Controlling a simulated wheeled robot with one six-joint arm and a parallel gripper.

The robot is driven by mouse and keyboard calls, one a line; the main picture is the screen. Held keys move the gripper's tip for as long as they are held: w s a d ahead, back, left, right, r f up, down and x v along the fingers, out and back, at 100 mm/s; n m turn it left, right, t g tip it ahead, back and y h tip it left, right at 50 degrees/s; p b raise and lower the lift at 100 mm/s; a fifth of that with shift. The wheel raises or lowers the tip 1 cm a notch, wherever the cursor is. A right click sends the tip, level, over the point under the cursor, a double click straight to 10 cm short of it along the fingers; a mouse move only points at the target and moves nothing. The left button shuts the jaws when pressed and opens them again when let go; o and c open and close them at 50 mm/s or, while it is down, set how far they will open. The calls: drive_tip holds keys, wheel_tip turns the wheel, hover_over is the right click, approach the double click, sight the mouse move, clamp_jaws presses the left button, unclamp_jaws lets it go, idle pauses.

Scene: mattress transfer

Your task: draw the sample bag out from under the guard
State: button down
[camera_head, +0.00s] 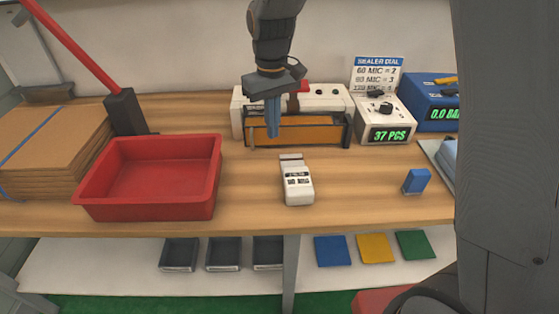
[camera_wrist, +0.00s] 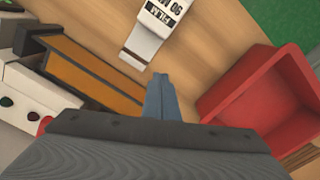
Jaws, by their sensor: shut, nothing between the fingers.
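My gripper (camera_head: 272,136) has blue fingers, shut and empty. It points down in front of the left part of the amber guard (camera_head: 312,131) on the white sealer (camera_head: 242,104).
A red tray (camera_head: 148,208) stands at left, beside stacked cardboard (camera_head: 45,165). A white counter box reading 37 PCS (camera_head: 388,114) and a blue box (camera_head: 432,104) stand right of the sealer. A small blue block (camera_head: 416,181) is at the right front. Table around the white device is clear.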

sight(285, 169)
wheel_tip(285, 169, down, 9)
drive_tip(key=shift+a+f+p, duration=0.15)
drive_tip(key=shift+p, duration=0.8)
drive_tip(key=s, duration=0.1)
drive_tip(key=s+d+p, duration=0.1)
drive_tip(key=shift+s+d+f, duration=0.15)
drive_tip(key=shift+s+d, duration=0.05)
drive_tip(key=shift+s, duration=0.1)
drive_tip(key=shift+s+d+f+p, duration=0.15)
drive_tip(key=shift+s+d+p, duration=0.05)
drive_tip(key=shift+s+p, duration=0.2)
drive_tip(key=shift+s+d+p, duration=0.2)
drive_tip(key=shift+s+d, duration=0.1)
drive_tip(key=shift+s, duration=0.25)
drive_tip(key=shift+s+d+p, duration=0.2)
drive_tip(key=shift+s+d, duration=0.05)
drive_tip(key=shift+s, duration=0.25)
